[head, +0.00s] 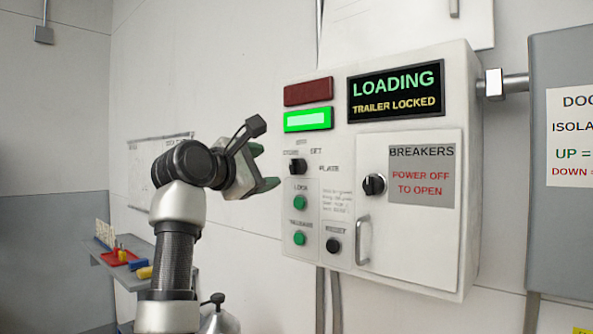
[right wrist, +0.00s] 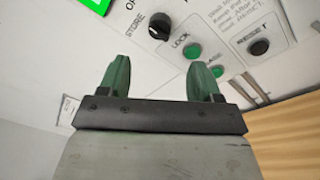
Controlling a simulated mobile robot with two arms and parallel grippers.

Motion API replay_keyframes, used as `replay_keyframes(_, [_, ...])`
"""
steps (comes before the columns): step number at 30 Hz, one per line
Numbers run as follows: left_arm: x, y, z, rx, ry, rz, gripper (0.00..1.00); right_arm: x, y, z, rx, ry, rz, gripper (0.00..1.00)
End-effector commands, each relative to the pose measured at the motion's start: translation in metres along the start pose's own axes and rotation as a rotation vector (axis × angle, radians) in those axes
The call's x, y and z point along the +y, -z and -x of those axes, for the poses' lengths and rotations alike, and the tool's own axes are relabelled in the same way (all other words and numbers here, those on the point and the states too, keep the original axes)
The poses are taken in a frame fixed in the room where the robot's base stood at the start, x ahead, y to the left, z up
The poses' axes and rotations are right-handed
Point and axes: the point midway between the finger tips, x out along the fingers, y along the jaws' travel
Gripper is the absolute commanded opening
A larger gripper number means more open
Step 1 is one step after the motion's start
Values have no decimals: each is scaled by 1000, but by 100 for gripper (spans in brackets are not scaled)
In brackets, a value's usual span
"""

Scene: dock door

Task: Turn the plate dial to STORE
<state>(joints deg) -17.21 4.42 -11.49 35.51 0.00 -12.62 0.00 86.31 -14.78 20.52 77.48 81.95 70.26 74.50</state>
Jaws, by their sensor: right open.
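The plate dial (head: 297,166) is a small black knob on the left part of the white control box, with labels around it, STORE at its upper left. It also shows in the right wrist view (right wrist: 160,26), ahead of and between my fingers. Which label its pointer faces is too small to tell for sure. My right gripper (head: 263,168), with green fingers, is just left of the dial in the head view. In the right wrist view its two fingers (right wrist: 160,72) are apart, with nothing between them and clear of the knob. My left gripper is not in view.
Green LOCK button (head: 300,202), another green button (head: 299,238) and black RESET button (head: 333,245) sit below the dial. The display (head: 396,91) reads LOADING, TRAILER LOCKED. The breaker door (head: 408,235) is right, with its own black knob (head: 374,185) and handle. A green lamp (head: 308,119) is lit.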

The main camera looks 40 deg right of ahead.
Motion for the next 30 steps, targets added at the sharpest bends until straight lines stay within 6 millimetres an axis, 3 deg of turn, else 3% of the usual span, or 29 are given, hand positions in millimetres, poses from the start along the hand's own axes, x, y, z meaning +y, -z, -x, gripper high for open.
replay_keyframes(15, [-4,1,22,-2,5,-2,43,1,-2,-89,-7,0,6,64])
replay_keyframes(21, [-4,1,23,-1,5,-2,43,0,-1,-101,-6,0,6,64])
replay_keyframes(29, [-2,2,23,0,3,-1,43,0,-1,-102,-5,0,6,64])
replay_keyframes(30, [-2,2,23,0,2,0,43,0,-1,-101,-5,-1,6,58])
